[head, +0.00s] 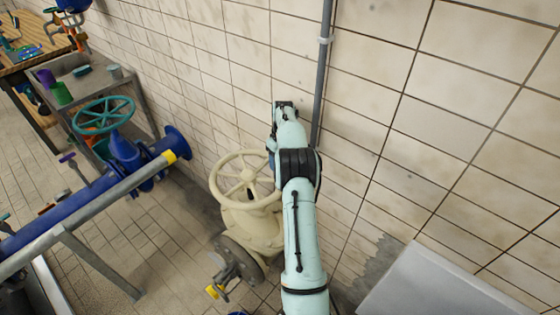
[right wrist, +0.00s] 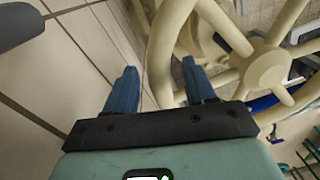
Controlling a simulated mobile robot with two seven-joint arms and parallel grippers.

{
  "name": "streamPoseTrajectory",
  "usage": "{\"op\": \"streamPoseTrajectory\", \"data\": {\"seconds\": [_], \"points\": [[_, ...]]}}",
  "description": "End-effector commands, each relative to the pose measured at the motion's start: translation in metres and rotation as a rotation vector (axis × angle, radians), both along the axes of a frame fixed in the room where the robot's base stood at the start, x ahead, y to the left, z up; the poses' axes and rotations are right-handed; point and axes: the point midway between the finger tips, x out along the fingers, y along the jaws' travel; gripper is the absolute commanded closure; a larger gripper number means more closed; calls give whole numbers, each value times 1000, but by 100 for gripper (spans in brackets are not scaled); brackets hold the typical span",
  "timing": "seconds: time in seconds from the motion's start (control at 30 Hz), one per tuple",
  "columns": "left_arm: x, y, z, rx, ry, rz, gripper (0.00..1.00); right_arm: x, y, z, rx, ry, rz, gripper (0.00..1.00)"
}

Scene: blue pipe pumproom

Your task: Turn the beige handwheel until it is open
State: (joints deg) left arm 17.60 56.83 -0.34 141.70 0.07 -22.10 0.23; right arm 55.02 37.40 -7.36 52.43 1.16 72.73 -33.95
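The beige handwheel (head: 248,176) sits on top of a beige valve body (head: 252,228) near the tiled wall, left of my right arm in the head view. Its right edge is partly hidden behind the arm. In the right wrist view the wheel (right wrist: 265,70) fills the upper right, with rim, spokes and hub showing. My right gripper (right wrist: 158,68) is open, its two blue fingers apart. Part of the rim appears between the fingers; I cannot tell whether they touch it. In the head view the right gripper is mostly hidden by its own arm. My left gripper is not in view.
A grey vertical pipe (head: 322,75) runs up the wall beside my arm. Left stand a blue pipe with a teal handwheel (head: 103,115), a grey rail (head: 90,210) and a workbench (head: 35,55). A light grey box (head: 435,285) is at bottom right.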

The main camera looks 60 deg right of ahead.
Motion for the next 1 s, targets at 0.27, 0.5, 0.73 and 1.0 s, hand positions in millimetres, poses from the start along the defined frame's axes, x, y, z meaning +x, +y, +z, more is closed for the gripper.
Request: {"op": "streamPoseTrajectory", "data": {"seconds": [0.27,0.5,0.73,1.0], "points": [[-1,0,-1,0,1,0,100,-1,-1,13,1,1,-2,45],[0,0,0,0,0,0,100,-1,-5,65,-3,-2,-1,45],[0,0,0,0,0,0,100,-3,-7,103,-1,1,-1,45],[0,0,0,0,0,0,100,-4,-7,118,0,1,0,45]]}}
